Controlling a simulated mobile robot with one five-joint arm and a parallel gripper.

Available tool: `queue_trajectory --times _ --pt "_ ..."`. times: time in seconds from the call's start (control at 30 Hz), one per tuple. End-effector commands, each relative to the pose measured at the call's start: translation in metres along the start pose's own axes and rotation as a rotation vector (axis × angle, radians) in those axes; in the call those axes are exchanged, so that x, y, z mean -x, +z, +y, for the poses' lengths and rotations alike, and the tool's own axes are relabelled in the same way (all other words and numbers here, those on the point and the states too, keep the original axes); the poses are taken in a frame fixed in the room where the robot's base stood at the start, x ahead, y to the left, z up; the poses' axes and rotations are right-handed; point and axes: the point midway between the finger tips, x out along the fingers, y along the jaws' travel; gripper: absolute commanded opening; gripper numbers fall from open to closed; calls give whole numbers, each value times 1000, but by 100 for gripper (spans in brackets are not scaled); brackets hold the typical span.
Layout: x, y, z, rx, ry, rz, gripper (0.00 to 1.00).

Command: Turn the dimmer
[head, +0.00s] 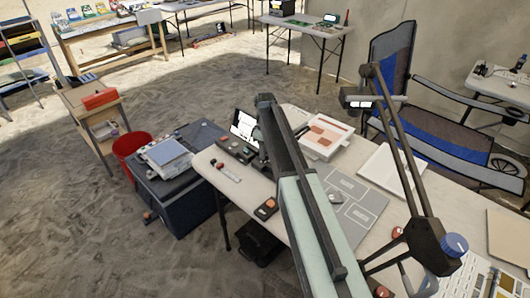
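A blue round knob (455,245) sits on the dark joint block of a desk lamp (412,165) at the lower right. It looks like the dimmer, but I see no label. The lamp's two dark rods rise to a bend, and its lamp head (360,98) hangs at the upper left of them. My pale green and black arm reaches up from the bottom middle across the table, well left of the blue knob. Dark parts at my arm's far end are partly hidden behind it. I cannot make out my fingers or anything held.
The table (290,115) carries a tray with orange pieces (326,134), a white panel (390,170), a grey mat (362,205) and small orange-topped items (266,208). A blue folding chair (445,115) stands behind. A dark chest (180,190) and red bucket (131,152) stand left.

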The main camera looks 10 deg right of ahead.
Motion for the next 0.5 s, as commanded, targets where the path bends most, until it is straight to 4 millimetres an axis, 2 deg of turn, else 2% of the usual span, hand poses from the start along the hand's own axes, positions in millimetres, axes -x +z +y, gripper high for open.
queue_trajectory --times 0.27,0.5 --pt "0 0 1 -32 3 0 0" --pt "0 -1 0 -166 3 0 0"
